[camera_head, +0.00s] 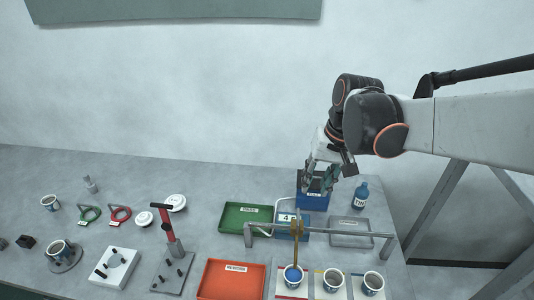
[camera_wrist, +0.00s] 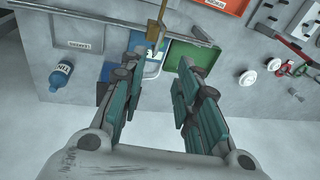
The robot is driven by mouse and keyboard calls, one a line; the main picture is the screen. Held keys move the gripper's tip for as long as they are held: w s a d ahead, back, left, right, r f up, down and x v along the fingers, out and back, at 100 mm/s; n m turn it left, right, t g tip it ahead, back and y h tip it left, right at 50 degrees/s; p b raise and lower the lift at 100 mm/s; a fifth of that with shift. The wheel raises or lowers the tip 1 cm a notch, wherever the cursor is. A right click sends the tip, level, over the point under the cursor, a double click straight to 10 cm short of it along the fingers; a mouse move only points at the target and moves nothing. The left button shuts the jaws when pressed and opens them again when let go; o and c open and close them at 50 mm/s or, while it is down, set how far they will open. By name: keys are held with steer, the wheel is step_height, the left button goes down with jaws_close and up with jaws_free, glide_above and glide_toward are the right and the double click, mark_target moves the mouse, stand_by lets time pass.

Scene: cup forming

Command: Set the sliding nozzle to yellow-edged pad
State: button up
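The brass sliding nozzle (camera_head: 297,229) hangs on a grey horizontal rail (camera_head: 345,233) at the front right of the table. Its tube points down over the leftmost of three cups, a cup with blue contents (camera_head: 293,275). It also shows in the wrist view (camera_wrist: 155,32), beyond my fingers. The three cups stand on pale pads with coloured edges. The leftmost pad has a red edge; a yellow edge seems to show by the middle cup (camera_head: 333,280), but it is small. My gripper (camera_head: 319,180) is open and empty, behind the rail, above a blue bin; its spread fingers show in the wrist view (camera_wrist: 158,85).
The blue bin (camera_head: 313,202), a blue bottle (camera_head: 360,195), a green tray (camera_head: 244,219) and a grey tray (camera_head: 350,240) lie near the rail. An orange tray (camera_head: 230,279) and a red-handled press (camera_head: 170,233) stand left. The wall is behind.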

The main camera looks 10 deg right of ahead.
steer(key=w, duration=0.2)
steer(key=g+b, duration=0.1)
steer(key=b, duration=0.3)
glide_toward(299, 215)
steer(key=shift+m, duration=0.3)
steer(key=f, duration=0.5)
steer(key=a+f, duration=0.1)
steer(key=f, duration=0.1)
steer(key=shift+w+f, duration=0.35)
steer(key=shift+f, duration=0.05)
jaws_close()
